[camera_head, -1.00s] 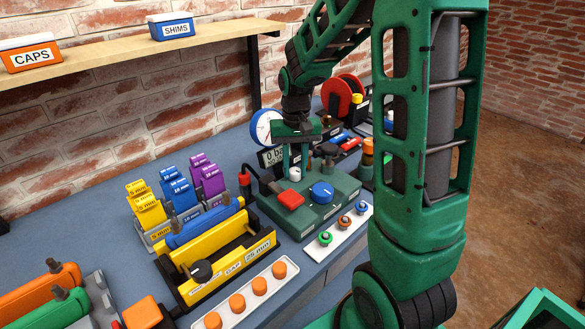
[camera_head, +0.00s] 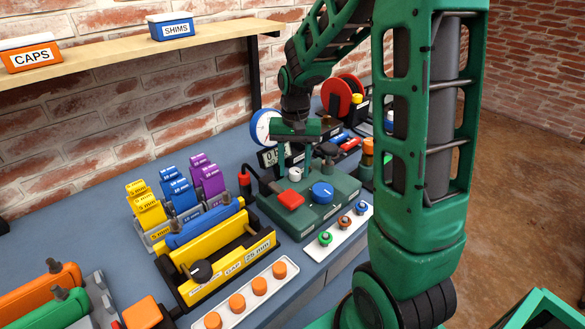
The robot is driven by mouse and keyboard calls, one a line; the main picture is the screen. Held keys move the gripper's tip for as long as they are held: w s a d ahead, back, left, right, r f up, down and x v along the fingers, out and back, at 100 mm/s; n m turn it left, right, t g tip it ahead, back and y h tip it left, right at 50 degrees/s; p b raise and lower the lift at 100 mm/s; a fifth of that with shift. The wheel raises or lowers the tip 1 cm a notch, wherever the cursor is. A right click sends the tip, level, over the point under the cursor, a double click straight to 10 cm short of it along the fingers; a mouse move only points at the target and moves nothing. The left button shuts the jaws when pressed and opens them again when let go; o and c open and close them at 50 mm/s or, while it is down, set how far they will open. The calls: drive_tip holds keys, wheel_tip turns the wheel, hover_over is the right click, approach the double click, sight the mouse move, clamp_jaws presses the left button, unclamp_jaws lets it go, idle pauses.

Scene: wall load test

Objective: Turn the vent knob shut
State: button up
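A dark green test unit (camera_head: 342,205) stands on the blue bench. On its top are a white round knob (camera_head: 295,174), a blue round knob (camera_head: 321,193) and a red block-shaped part (camera_head: 290,200). Labels are too small to read, so I cannot tell which knob is the vent. My gripper (camera_head: 295,160) points down over the back of the unit, with its fingers apart. The white knob shows just below and between the fingertips; I cannot tell whether they touch it. The blue knob lies in front, clear of my gripper.
A round gauge (camera_head: 262,127) and a partly hidden display (camera_head: 269,157) stand behind the unit. A white tray (camera_head: 347,234) of small fittings lies in front. A yellow fixture (camera_head: 240,262) and colored shim blocks (camera_head: 181,193) are at left. My arm blocks the right side.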

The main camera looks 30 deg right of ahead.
sight(294, 170)
idle(0.3)
wheel_tip(294, 170, up, 11)
drive_tip(key=shift+f, duration=0.2)
idle(0.8)
